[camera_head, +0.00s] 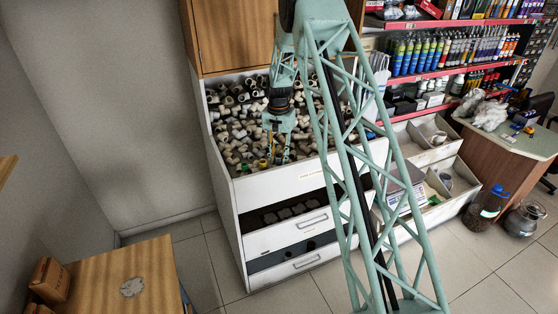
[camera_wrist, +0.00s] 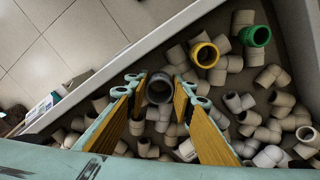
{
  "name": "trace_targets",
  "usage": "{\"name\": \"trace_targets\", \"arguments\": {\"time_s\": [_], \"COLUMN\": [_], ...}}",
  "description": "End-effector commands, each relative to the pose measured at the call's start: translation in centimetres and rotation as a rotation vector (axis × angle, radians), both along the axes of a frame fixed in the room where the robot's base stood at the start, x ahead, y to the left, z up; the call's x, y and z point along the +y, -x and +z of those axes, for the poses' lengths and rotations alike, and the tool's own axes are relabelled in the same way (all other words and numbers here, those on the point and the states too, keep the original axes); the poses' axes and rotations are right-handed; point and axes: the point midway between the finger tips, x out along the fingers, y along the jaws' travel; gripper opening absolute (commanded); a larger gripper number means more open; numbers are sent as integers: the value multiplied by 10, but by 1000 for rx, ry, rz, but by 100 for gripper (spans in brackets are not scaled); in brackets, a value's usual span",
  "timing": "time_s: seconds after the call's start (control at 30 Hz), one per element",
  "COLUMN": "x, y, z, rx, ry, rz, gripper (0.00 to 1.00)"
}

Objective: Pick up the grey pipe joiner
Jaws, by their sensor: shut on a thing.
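The grey pipe joiner (camera_wrist: 160,101) shows in the wrist view as a darker grey ring with a dark opening. It sits between the tips of my gripper (camera_wrist: 160,85), whose two fingers with yellow-brown inner faces are shut on it. Pale pipe fittings lie below and around it. In the head view my gripper (camera_head: 277,150) is low over the front part of the bin of fittings (camera_head: 300,182). I cannot make out the joiner there, and whether it is clear of the fittings beneath is hard to tell.
The bin's front wall (camera_wrist: 120,62) runs close by on the left in the wrist view. A yellow fitting (camera_wrist: 204,55) and a green fitting (camera_wrist: 256,36) lie nearby. Product shelves (camera_head: 440,60) stand at the right, and a wooden table (camera_head: 125,265) stands at lower left.

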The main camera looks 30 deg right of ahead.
Motion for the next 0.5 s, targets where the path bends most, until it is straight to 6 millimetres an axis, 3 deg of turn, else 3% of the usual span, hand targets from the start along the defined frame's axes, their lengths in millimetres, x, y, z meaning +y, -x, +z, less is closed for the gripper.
{"name": "trace_targets", "arguments": {"time_s": [0.5], "x": [0], "y": [0], "z": [9], "rx": [-1], "ry": [1], "rz": [0], "gripper": [15]}}
